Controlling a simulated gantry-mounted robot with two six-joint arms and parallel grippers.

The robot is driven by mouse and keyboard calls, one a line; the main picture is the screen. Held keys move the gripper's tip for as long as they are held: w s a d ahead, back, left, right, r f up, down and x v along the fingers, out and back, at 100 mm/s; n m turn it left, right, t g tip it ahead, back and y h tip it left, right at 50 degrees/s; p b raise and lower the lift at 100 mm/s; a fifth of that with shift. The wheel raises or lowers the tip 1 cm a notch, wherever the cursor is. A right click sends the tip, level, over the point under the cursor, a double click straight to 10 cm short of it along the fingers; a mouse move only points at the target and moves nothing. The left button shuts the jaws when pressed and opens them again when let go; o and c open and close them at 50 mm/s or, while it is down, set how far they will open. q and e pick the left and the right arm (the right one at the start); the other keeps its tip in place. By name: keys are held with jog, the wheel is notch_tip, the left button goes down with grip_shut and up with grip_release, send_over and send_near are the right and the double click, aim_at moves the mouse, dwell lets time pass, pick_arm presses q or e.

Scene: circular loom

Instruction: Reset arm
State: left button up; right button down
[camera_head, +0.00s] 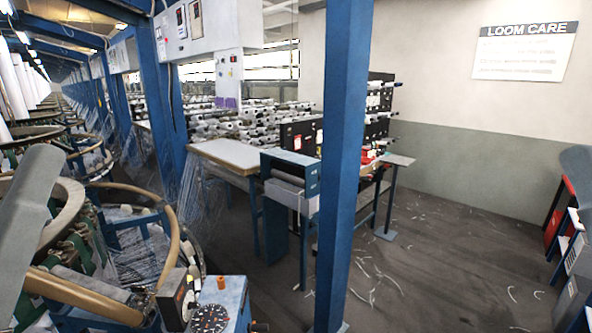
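Neither of my grippers shows in the head view. A grey, rounded link at the left edge seems to be part of my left arm; its gripper end is out of the picture.
A blue post (343,160) stands upright in the middle. Behind it are a table (228,154), a blue-framed stand (290,185) and racks of bobbins (235,122). A control box with a dial (210,318) is at the bottom. The floor (440,255) at right is open, with scattered white threads.

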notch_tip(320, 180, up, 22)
jog(key=p, duration=1.7)
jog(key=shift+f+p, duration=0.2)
jog(key=shift+p, duration=0.2)
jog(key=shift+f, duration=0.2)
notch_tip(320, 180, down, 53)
jog(key=b, duration=5.3)
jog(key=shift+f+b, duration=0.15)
jog(key=shift+b, duration=0.2)
